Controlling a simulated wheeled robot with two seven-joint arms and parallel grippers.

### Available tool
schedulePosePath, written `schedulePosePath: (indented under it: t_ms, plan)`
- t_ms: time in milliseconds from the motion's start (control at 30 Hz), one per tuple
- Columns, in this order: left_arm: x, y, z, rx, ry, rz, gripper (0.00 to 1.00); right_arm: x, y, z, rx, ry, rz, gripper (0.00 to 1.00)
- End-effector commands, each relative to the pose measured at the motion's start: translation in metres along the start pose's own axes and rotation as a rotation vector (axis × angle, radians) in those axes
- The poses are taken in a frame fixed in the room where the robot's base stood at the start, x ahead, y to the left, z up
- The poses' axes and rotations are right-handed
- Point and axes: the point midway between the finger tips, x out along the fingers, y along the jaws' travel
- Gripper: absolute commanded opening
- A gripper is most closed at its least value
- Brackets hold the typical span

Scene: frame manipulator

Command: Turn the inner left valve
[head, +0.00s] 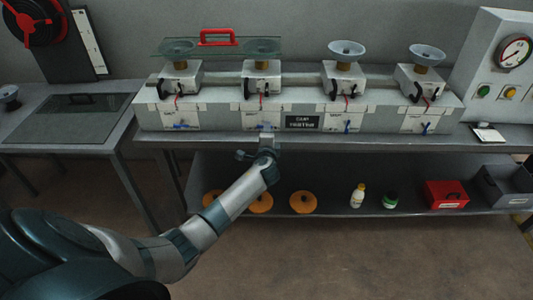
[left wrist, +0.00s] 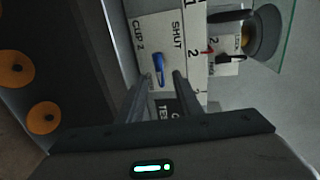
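The inner left valve has a blue handle (left wrist: 159,69) on a white panel (left wrist: 143,33) marked "CUP 2" and "SHUT" in the left wrist view. The handle lies roughly along the line of the lettering. Whether a finger touches the handle, I cannot tell. My right gripper is not in view.
Other blue valve handles sit on the outer left (head: 180,125), inner right (head: 347,125) and outer right (head: 424,128) panels. A glass plate (head: 290,47) with a red handle (head: 217,37) covers the two left cups. A lower shelf (head: 330,203) holds orange discs, bottles and a red box.

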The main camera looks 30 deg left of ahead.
Motion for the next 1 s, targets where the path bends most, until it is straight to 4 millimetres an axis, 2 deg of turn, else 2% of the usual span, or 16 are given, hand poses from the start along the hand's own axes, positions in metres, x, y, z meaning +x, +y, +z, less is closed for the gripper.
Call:
schedulePosePath:
  t_ms: [800, 1000]
  plan:
    - [-0.13, 0.002, -0.001, -0.002, 0.002, 0.002, 0.32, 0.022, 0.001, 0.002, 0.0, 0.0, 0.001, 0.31]
    - [-0.151, 0.002, -0.001, -0.001, 0.001, 0.002, 0.32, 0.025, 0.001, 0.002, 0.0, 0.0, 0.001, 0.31]
